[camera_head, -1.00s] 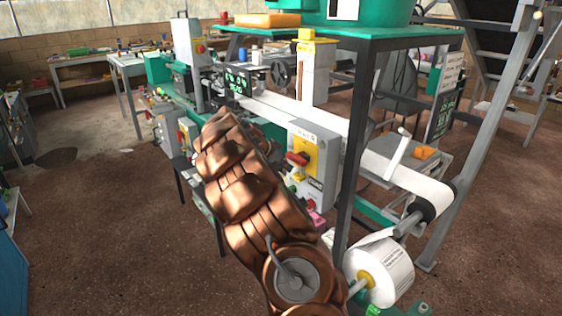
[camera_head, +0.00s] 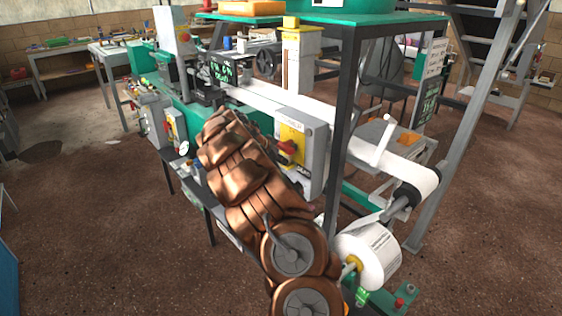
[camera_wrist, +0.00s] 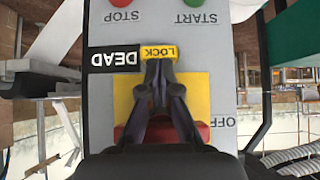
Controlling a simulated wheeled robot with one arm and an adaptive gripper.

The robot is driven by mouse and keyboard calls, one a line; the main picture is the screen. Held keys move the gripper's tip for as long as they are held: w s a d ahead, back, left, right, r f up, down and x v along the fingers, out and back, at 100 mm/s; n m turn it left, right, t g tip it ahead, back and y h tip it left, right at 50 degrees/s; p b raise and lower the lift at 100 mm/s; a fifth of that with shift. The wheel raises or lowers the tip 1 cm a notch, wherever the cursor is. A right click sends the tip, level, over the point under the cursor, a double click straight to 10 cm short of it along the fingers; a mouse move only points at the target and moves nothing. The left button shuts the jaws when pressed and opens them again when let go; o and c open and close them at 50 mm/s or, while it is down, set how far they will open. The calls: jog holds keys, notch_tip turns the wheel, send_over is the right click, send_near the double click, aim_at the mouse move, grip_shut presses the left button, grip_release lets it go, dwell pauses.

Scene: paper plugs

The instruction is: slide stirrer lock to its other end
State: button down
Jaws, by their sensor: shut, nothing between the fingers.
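The yellow lock tab marked LOCK (camera_wrist: 160,51) sits in the wrist view at the right end of a black label marked DEAD (camera_wrist: 115,59), on the grey face of a control box. My gripper (camera_wrist: 158,68) is shut and empty, its fingertips right at the near edge of the lock; I cannot tell if they touch. The red switch handle (camera_wrist: 203,131) on a yellow plate (camera_wrist: 202,92) is partly hidden behind the fingers. In the head view the box (camera_head: 318,150) shows, but my copper arm hides the gripper and the lock is not clear.
A red STOP button (camera_wrist: 119,3) and a green START button (camera_wrist: 193,3) are above the lock. In the head view a dark post (camera_head: 341,130) stands just right of the box. A white paper roll (camera_head: 368,257) is lower right. Open floor lies left.

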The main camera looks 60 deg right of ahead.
notch_tip(320, 180, down, 3)
jog(key=b, duration=0.4)
jog(key=shift+s+a, duration=0.1)
jog(key=shift+a+b, duration=0.1)
jog(key=shift+b, duration=0.2)
jog(key=b+v, duration=0.3)
jog(key=v, duration=0.7)
jog(key=shift+r, duration=0.25)
